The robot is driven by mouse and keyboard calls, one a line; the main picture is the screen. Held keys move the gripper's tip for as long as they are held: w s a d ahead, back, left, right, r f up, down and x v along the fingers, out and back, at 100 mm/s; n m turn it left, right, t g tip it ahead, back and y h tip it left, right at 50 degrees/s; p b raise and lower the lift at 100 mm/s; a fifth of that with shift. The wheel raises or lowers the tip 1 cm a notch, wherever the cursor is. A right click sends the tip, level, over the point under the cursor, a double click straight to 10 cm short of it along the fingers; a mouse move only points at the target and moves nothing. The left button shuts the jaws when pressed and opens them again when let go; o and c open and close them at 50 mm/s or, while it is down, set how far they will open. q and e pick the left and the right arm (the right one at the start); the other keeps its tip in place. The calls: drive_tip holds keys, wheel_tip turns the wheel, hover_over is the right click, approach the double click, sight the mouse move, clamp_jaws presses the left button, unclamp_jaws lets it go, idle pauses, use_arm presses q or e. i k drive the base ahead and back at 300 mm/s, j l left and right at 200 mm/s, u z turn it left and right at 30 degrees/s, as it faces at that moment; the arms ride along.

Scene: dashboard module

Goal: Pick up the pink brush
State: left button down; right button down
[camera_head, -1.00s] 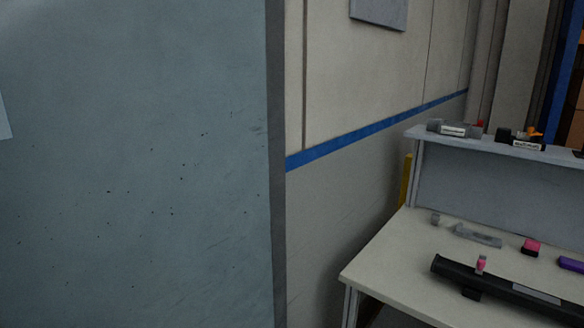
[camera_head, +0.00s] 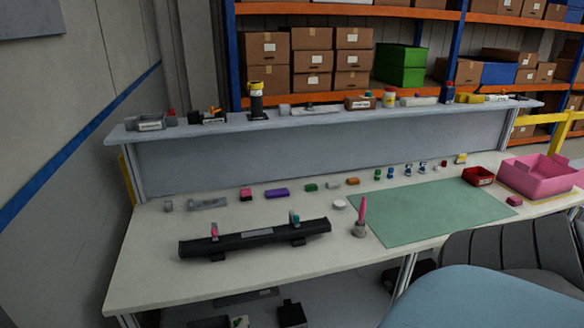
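An upright slim pink item (camera_head: 362,208), which looks like the pink brush, stands in a small grey holder (camera_head: 359,230) on the white workbench (camera_head: 150,262). It is just at the left edge of the green mat (camera_head: 430,213). Its bristles are too small to make out. Neither of my grippers is in view.
A long black module (camera_head: 255,239) lies left of the holder, with small clips on it. Small coloured parts line the bench's back, below a raised shelf (camera_head: 300,116). A pink bin (camera_head: 540,178) stands at the right. A chair (camera_head: 480,297) blocks the front right.

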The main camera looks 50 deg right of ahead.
sight(361, 213)
drive_tip(key=z, duration=2.2)
